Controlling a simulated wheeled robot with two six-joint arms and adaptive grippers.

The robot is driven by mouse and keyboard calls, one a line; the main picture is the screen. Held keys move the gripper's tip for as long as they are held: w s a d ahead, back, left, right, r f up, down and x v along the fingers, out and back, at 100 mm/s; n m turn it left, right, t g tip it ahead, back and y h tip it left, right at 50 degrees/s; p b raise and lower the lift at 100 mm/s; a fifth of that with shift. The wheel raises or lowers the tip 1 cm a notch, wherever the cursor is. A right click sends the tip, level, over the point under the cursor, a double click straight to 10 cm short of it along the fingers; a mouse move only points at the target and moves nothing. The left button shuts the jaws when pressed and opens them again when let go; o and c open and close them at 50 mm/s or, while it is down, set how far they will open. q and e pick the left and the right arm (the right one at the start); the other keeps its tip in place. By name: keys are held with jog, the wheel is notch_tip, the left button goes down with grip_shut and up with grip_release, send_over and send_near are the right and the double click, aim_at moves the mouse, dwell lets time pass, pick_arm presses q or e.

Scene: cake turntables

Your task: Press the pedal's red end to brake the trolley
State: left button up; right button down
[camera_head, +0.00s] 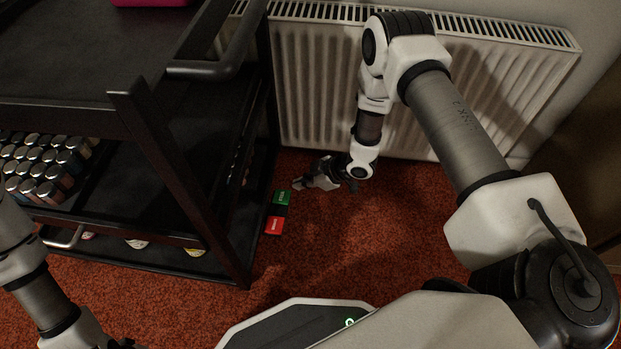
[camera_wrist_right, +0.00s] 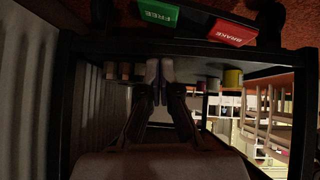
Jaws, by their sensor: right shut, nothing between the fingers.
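The trolley (camera_head: 195,160) is a black shelved cart at the left in the head view. Its pedal sticks out low at the right side, over the carpet. The pedal's green end (camera_head: 282,197) is farther from me and its red end (camera_head: 274,225) is nearer. In the right wrist view the green end (camera_wrist_right: 157,14) reads FREE and the red end (camera_wrist_right: 232,32) reads BRAKE. My right gripper (camera_head: 298,185) is shut and empty, just right of and beyond the green end. Its fingertips also show in the wrist view (camera_wrist_right: 153,68). My left gripper is out of view.
A white radiator (camera_head: 310,90) stands along the wall behind my right arm. Many small capped jars (camera_head: 45,165) stand on the trolley's middle shelf. A pink object (camera_head: 138,2) is on its top. The red carpet (camera_head: 350,240) right of the pedal is clear.

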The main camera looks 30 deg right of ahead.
jog(key=v, duration=0.4)
jog(key=shift+s+d+r, duration=0.2)
jog(key=shift+r, duration=0.05)
jog(key=shift+d, duration=0.1)
